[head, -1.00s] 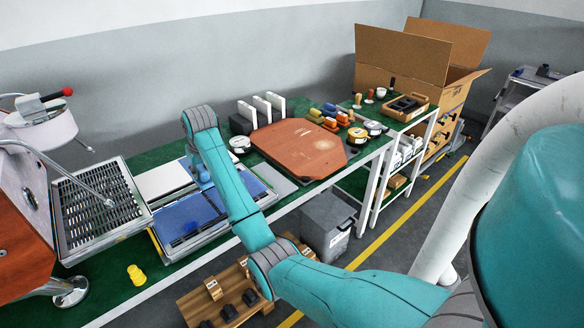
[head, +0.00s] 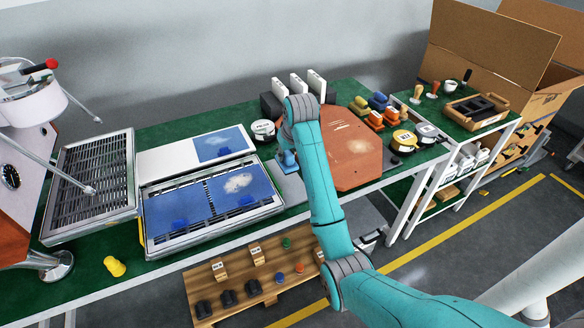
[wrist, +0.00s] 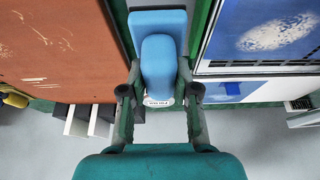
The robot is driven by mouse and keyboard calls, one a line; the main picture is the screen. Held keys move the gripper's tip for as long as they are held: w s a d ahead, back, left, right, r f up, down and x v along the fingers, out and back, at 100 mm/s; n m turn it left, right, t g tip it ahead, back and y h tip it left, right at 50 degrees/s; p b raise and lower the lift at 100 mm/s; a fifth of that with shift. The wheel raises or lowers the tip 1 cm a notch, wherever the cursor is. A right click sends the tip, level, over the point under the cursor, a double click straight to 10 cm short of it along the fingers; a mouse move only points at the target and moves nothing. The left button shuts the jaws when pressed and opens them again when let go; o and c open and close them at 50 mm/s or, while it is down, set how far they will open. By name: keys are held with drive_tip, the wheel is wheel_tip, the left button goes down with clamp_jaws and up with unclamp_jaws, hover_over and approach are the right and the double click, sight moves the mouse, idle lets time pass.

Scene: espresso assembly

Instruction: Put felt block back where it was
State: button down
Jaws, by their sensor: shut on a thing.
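The felt block is a light-blue block with a rounded raised grip. It shows in the wrist view (wrist: 160,62) between my fingers and as a small blue shape in the head view (head: 288,160). My gripper (wrist: 160,88) is shut on it; in the head view my gripper (head: 285,146) points down over the strip between the tray and the orange-brown board. I cannot tell whether the block touches the surface below. A grey mat (head: 294,188) lies under this area, partly hidden by my arm.
A framed tray (head: 146,243) with blue panels, one with a white smudge, is left of my gripper. The orange-brown board (head: 352,160) is right. A round tin (head: 262,130) and white upright blocks (head: 298,88) stand behind. A yellow piece (head: 115,266) lies near the front edge.

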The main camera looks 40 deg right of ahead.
sight(286, 167)
drive_tip(key=shift+f, duration=3.05)
drive_tip(key=shift+f, duration=0.1)
drive_tip(key=c, duration=0.8)
unclamp_jaws()
drive_tip(key=shift+c, duration=0.2)
